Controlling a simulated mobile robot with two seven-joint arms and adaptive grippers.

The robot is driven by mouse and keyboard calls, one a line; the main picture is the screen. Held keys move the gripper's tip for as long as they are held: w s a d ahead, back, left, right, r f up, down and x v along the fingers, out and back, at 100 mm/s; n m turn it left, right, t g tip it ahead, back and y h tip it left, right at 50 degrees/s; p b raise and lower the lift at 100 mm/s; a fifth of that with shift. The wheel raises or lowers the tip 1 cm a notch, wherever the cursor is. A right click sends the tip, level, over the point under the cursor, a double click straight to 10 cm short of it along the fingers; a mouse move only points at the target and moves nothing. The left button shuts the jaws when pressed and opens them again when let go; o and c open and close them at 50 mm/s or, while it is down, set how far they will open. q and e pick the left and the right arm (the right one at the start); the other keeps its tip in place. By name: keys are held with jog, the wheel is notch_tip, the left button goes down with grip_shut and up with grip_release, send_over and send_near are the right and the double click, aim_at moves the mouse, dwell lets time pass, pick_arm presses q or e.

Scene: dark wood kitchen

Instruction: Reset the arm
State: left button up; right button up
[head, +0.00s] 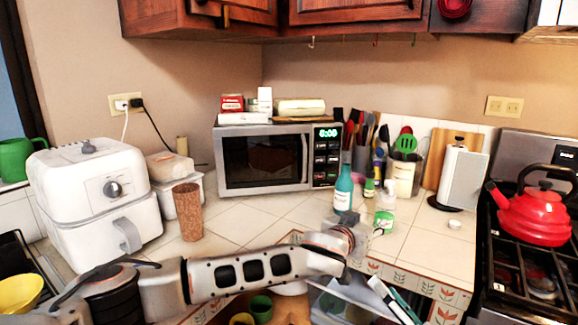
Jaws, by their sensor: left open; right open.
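My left arm comes in from the lower left and reaches across the front of the counter. My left gripper (352,228) is at its end, over the tiled counter edge, just in front of the blue bottle (343,191) and the green-and-white soap bottle (385,212). It points away from me, so its fingers are small and partly hidden by the wrist. It is open, and I see nothing held in it. I cannot tell whether it touches the bottles. I cannot make out my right gripper in this view.
A white air fryer (95,200) and a brown cup (187,212) stand left. A microwave (265,160) is at the back. A paper-towel holder (457,178) and a red kettle (535,212) on the stove are right.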

pick_arm(q)
jog(key=s+a+f+n+g+h, duration=0.1)
jog(key=s+a+f, duration=0.1)
jog(key=s+f, duration=0.65)
jog(key=s+a+f+n+g+h, duration=0.1)
jog(key=s+a+f, duration=0.2)
jog(key=s+f, duration=0.55)
jog(key=s+a+f+n+t+y, duration=0.15)
jog(key=s+a+f, duration=0.25)
jog(key=a+f, duration=0.45)
jog(key=s+a+f+g+y, duration=0.1)
jog(key=s+a+f+y, duration=0.25)
jog(key=a+f, duration=0.5)
jog(key=s+a+f+m+y+p, duration=0.1)
jog(key=s+a+f, duration=0.5)
jog(key=s+a, duration=0.8)
jog(key=a+y, duration=0.1)
jog(key=a, duration=0.2)
jog(key=shift+s+a+y, duration=0.25)
jog(key=shift+a+y, duration=0.1)
jog(key=shift+y, duration=0.05)
pick_arm(e)
jog(key=s+a+f+m+g+h, duration=0.2)
jog(key=s+f+m+g+h, duration=0.3)
jog(key=s+f+m, duration=2.1)
notch_tip(320, 180, down, 3)
jog(key=shift+r+m+g, duration=0.1)
jog(key=shift+m+g, duration=0.4)
jog(key=shift+g, duration=0.7)
jog(key=shift+a, duration=0.15)
